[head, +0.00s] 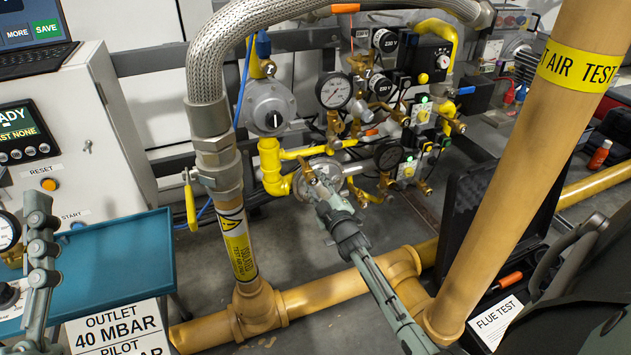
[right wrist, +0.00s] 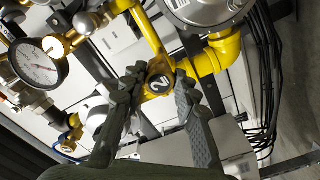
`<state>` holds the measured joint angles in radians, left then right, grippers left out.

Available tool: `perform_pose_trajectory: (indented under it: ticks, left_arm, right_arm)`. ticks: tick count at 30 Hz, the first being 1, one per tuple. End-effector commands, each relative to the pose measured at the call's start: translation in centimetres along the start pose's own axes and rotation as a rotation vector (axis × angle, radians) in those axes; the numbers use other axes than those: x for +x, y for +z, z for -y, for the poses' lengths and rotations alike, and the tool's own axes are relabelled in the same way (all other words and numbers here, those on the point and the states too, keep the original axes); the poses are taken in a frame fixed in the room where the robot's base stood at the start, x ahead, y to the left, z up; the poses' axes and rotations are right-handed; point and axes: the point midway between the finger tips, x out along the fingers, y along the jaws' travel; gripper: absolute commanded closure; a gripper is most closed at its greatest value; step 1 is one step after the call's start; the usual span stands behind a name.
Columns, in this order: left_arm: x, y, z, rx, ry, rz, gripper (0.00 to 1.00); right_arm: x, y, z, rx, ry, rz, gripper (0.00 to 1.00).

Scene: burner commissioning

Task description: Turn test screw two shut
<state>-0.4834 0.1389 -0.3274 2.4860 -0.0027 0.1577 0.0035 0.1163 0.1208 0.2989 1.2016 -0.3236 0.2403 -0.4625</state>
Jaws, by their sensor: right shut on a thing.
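Test screw two, a small round dark head marked 2 on a brass-yellow fitting (right wrist: 159,84), shows between the fingertips in the right wrist view. My right gripper (right wrist: 157,78) is shut on it, one finger on each side. In the head view my right gripper (head: 318,183) reaches up from below to the front of the round metal body (head: 328,170) on the yellow gas line. The screw itself is hidden behind the fingers there. My left gripper (head: 38,222) shows at the left edge, over the teal tray, away from the valves. Its opening cannot be told.
A thick yellow flue pipe (head: 530,160) slants through the right side, and a yellow floor pipe (head: 330,289) runs below. A braided hose (head: 207,75) hangs left of the valves. Gauges (head: 334,90) and brass fittings crowd close by. The teal tray (head: 120,255) is at left.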

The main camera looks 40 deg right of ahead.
Motion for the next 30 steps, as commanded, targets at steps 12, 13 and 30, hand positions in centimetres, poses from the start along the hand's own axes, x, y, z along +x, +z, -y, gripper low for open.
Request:
perform_pose_trajectory:
  ticks: [12,13,30]
  left_arm:
    - [-0.01,0.73,-0.12,-0.003,0.001,0.050,0.49]
    - [0.00,0.74,-0.12,-0.003,0.001,0.051,0.49]
    - [0.00,0.76,-0.14,-0.003,0.001,0.051,0.49]
  right_arm:
    - [-0.06,0.06,0.13,0.088,-0.002,0.001,0.99]
    - [-0.06,0.06,0.13,0.089,-0.002,0.001,0.99]
    - [-0.03,0.03,0.09,0.089,-0.001,0.001,0.49]
